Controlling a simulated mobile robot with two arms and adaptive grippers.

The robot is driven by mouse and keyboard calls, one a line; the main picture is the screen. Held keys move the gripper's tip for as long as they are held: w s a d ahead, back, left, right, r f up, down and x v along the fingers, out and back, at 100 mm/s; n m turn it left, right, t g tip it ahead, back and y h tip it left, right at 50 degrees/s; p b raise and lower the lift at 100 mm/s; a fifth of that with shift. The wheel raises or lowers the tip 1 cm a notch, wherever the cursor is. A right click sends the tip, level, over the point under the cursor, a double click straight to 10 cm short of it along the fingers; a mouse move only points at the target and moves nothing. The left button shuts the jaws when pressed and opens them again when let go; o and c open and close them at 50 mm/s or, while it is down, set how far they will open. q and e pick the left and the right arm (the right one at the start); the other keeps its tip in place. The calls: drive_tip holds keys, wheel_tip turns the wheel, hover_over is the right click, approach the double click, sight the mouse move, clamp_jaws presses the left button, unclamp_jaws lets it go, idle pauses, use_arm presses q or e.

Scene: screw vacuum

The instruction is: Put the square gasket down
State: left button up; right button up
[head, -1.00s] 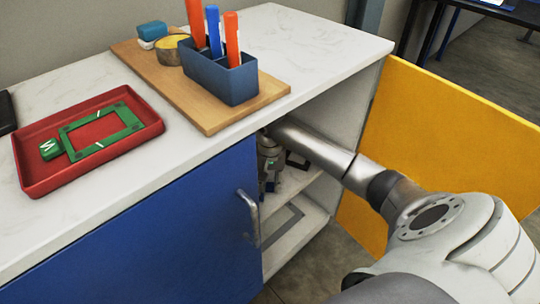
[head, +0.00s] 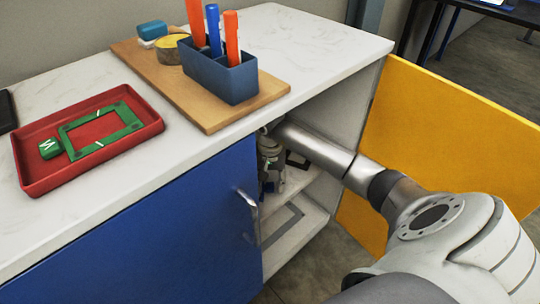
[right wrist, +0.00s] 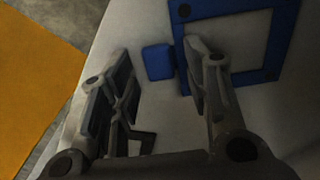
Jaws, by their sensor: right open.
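A blue square frame with a block-like tab, which looks like the square gasket (right wrist: 268,75), lies on a pale surface in the right wrist view. Its tab (right wrist: 157,62) shows between the fingers of my right gripper (right wrist: 158,58). The fingers are spread apart, and the right finger covers part of the frame's near side. I cannot tell whether they touch it. In the head view my right gripper (head: 269,180) is inside the open cabinet, above the upper shelf and partly hidden in shade. My left gripper does not show.
A red tray (head: 30,183) on the white counter (head: 325,40) holds a green frame (head: 130,118) with a tab. A wooden board (head: 205,118) carries a blue pen holder (head: 232,82). The blue door (head: 150,235) and yellow door (head: 455,120) flank the opening. A dark frame (head: 284,226) lies on the lower shelf.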

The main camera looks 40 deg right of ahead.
drive_tip(key=shift+r, duration=0.15)
wheel_tip(320, 180, up, 3)
drive_tip(key=shift+w+r+p, duration=0.1)
drive_tip(key=shift+p, duration=0.45)
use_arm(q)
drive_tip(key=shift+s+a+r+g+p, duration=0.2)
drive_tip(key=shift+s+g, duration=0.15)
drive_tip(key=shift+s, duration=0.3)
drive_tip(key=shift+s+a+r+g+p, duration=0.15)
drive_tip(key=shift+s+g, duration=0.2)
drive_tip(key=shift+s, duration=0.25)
use_arm(e)
drive_tip(key=shift+r, duration=2.15)
